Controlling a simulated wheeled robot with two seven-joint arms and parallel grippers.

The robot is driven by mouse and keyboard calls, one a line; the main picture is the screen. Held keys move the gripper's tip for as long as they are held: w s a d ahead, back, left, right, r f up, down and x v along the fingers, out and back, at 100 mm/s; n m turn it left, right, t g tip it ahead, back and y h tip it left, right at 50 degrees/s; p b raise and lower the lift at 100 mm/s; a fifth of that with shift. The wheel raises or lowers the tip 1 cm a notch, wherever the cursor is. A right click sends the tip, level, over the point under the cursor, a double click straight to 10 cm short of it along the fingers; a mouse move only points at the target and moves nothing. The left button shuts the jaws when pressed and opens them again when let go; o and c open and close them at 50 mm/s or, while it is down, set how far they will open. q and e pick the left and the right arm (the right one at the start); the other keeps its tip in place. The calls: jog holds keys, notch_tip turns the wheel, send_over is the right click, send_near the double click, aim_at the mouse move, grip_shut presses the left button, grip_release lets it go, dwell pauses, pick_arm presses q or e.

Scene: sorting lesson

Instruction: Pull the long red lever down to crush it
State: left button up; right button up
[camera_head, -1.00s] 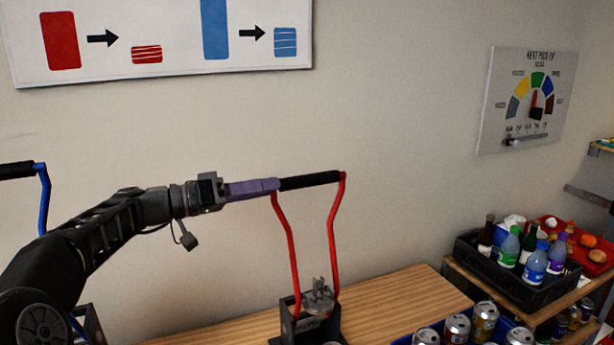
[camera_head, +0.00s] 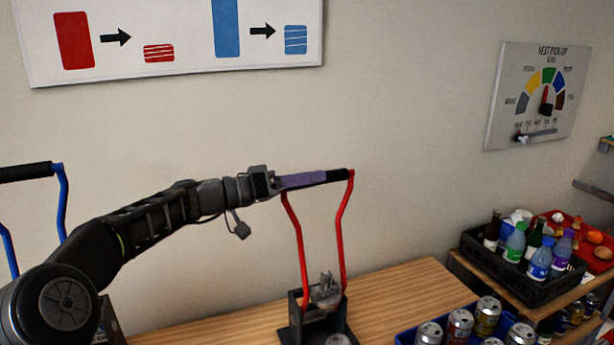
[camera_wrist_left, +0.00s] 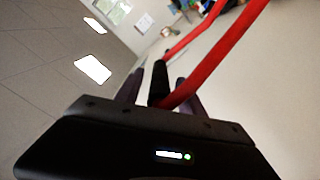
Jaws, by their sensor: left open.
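The long red lever (camera_head: 343,222) stands upright on a dark crusher (camera_head: 296,318) with a grey metal part (camera_head: 325,291), on the wooden table. Its two red bars rise to a black crossbar grip (camera_head: 338,175). My left gripper (camera_head: 323,178), with purple fingers, is open at that grip and hides its left part. In the left wrist view, the red bars (camera_wrist_left: 215,55) and black grip (camera_wrist_left: 159,82) show, with the grip between the open fingers (camera_wrist_left: 160,90). A silver round top (camera_head: 338,340) shows at the crusher's foot, cut off by the frame. My right gripper is out of view.
A blue lever (camera_head: 62,205) with a black grip stands left, partly behind my arm. A blue bin of cans (camera_head: 405,338) and a black crate of bottles (camera_head: 511,281) stand right. Bare wooden table (camera_head: 400,292) lies right of the crusher.

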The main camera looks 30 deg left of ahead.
pick_arm(q)
jog(key=shift+c, duration=0.5)
grip_shut()
dwell(0.9)
